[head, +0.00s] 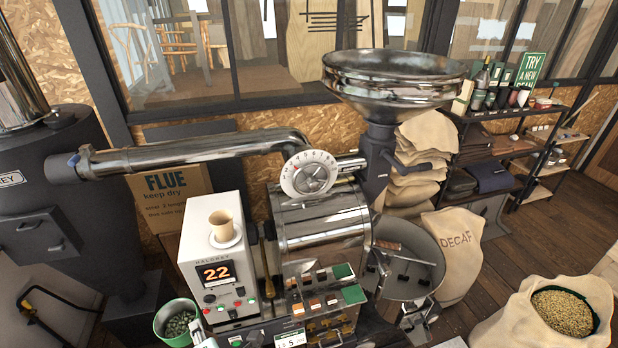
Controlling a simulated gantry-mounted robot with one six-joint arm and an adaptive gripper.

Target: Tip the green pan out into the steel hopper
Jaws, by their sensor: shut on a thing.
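My gripper (201,335) shows only in small part at the bottom edge, against the pan's right side. It is shut on the pan; the fingertips are mostly hidden. The steel hopper (392,85) is a wide, shiny round funnel above the roaster at the upper right of centre. The pan is well below and to the left of it.
A white control box (218,268) with a cup on top stands right of the pan. A metal flue pipe (190,152) crosses between pan and hopper height. The roaster drum (322,225), round cooling tray (405,262) and bean sacks (450,245) lie below the hopper.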

